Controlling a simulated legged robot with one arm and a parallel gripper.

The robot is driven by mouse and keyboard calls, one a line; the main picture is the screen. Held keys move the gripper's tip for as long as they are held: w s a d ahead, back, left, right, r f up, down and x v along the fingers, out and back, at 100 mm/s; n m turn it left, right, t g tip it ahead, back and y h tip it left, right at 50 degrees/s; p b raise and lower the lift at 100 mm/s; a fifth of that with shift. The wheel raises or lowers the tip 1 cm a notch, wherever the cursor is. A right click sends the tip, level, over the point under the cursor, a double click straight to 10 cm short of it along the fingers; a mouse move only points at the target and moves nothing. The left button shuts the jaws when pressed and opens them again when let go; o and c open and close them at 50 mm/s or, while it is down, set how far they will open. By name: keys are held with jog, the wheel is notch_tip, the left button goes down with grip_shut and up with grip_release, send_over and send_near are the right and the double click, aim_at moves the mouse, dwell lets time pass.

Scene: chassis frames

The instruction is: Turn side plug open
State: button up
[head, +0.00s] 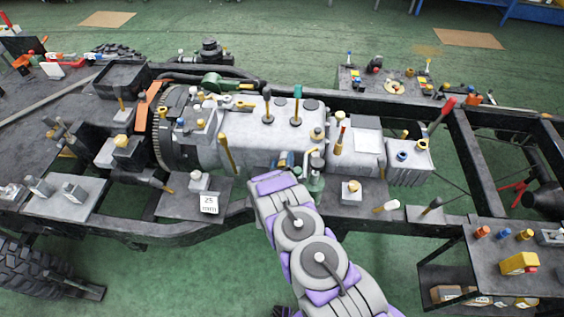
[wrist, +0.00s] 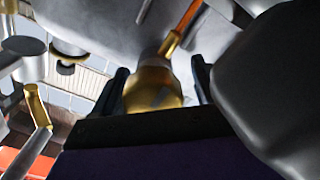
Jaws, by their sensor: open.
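A brass plug (wrist: 152,88) with an orange-yellow handle (wrist: 182,28) rising from it shows in the wrist view, against a grey metal housing. My gripper (wrist: 158,76) is open, with one dark finger on each side of the brass plug. I cannot tell whether the fingers touch it. In the head view my arm reaches to the near side of the grey gearbox (head: 255,135), and the gripper's fingertips are hidden there. Which fitting in the head view is this plug, I cannot tell.
A large dark rounded part (wrist: 275,80) is close on the right in the wrist view. Brass and grey fittings (wrist: 38,105) stand at left. In the head view, yellow-handled levers and small plates crowd the black chassis frame (head: 185,235). Green floor (head: 180,275) lies clear in front.

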jog(key=shift+s+d, duration=0.1)
jog(key=shift+d, duration=0.05)
jog(key=shift+s, duration=0.35)
jog(key=s, duration=1.6)
jog(key=shift+s+a+p, duration=0.25)
jog(key=shift+a+p, duration=0.1)
jog(key=shift+a, duration=0.05)
jog(key=shift+f, duration=0.1)
